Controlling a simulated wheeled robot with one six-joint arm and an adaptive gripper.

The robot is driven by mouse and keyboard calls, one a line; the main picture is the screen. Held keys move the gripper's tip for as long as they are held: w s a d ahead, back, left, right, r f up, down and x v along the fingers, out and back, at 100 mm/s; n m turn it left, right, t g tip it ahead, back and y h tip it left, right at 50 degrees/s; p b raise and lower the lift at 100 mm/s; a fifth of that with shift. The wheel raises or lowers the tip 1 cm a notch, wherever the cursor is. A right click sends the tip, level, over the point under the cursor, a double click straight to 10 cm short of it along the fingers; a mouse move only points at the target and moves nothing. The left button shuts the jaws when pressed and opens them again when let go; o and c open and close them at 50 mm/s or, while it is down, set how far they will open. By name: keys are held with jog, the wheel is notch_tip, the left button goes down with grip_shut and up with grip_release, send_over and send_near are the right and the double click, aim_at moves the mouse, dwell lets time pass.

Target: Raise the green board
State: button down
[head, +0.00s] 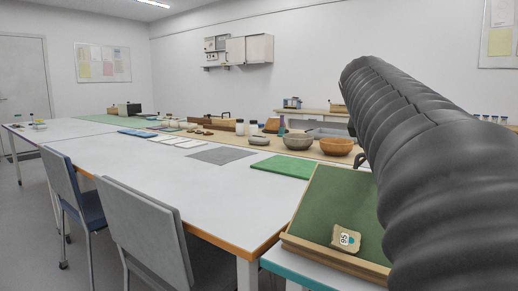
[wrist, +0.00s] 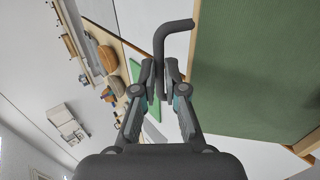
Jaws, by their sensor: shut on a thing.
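The green board (head: 345,205) stands tilted at the right of the head view, with a wooden ledge (head: 335,256) along its low front edge. It fills the right of the wrist view (wrist: 255,70). A small tan piece with a label (head: 346,238) rests on the board just above the ledge. My gripper (wrist: 164,75) is shut on a dark bent handle (wrist: 162,45), which bends over towards the board's edge. My arm hides the board's right side and the gripper in the head view; a bit of dark hook (head: 358,159) shows beside the arm.
A long white table (head: 180,190) with an orange edge lies left of the board. A green mat (head: 285,166), a grey bowl (head: 297,141) and an orange bowl (head: 336,146) lie behind the board. Two chairs (head: 145,235) stand in front.

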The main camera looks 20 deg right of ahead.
jog(key=c, duration=1.2)
grip_release()
jog(key=v, duration=1.2)
jog(key=s+a+f+m+y+p, duration=0.1)
jog(key=s+a+f+m+y, duration=0.1)
jog(key=a+f, duration=0.5)
jog(key=s+a+f+m+y+p, duration=0.1)
jog(key=s+a+f+m+y, duration=0.1)
jog(key=a+f, duration=0.6)
jog(key=s+a+f+m+y+p, duration=0.2)
jog(key=a+f, duration=0.6)
jog(key=f, duration=1)
jog(key=shift+s+f+m+y, duration=0.2)
jog(key=shift+s+y, duration=0.15)
jog(key=shift+y, duration=0.25)
jog(key=shift+s+f+m+y, duration=0.2)
jog(key=shift+s+y, duration=0.1)
jog(key=shift+y, duration=0.3)
